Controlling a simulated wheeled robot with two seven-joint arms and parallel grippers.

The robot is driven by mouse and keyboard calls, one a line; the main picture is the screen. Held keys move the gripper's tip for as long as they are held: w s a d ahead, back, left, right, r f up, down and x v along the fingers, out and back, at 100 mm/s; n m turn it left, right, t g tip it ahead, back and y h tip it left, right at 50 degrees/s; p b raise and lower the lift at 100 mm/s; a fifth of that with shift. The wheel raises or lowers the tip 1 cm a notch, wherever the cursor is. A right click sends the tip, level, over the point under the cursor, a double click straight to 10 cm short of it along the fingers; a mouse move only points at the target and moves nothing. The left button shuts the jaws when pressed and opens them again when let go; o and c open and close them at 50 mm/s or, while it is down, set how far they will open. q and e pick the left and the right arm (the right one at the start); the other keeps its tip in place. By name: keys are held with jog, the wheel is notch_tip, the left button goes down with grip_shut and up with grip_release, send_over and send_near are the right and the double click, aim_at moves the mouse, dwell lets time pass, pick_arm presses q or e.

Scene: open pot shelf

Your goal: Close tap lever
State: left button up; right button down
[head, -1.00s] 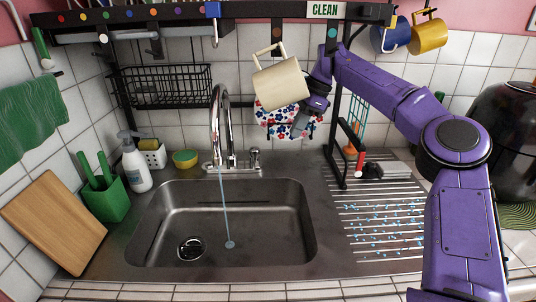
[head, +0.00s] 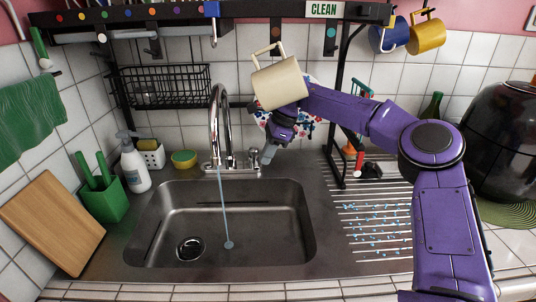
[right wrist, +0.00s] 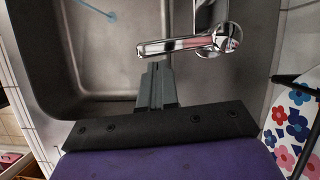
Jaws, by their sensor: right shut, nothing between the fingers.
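The chrome tap (head: 214,125) stands behind the sink, and a thin stream of water (head: 224,210) runs from it into the basin. Its small lever (head: 254,157) is at the right end of the tap base. In the right wrist view the lever (right wrist: 180,45) lies across the picture, with its round hub on the right and its free end on the left. My right gripper (head: 268,154) is shut and empty, pointing down just right of the lever. In the right wrist view its closed fingertips (right wrist: 158,66) are close below the lever's free end; I cannot tell whether they touch. My left gripper is not in view.
A cream mug (head: 278,83) hangs right above my right gripper. A floral cloth (head: 305,125) is behind my forearm. A black rack post (head: 341,165) stands to the right. The sink basin (head: 270,225) is clear.

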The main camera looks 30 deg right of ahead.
jog(key=shift+w+a+p, duration=0.2)
jog(key=shift+a+p, duration=0.1)
jog(key=shift+a, duration=0.65)
jog(key=shift+s+d, duration=0.1)
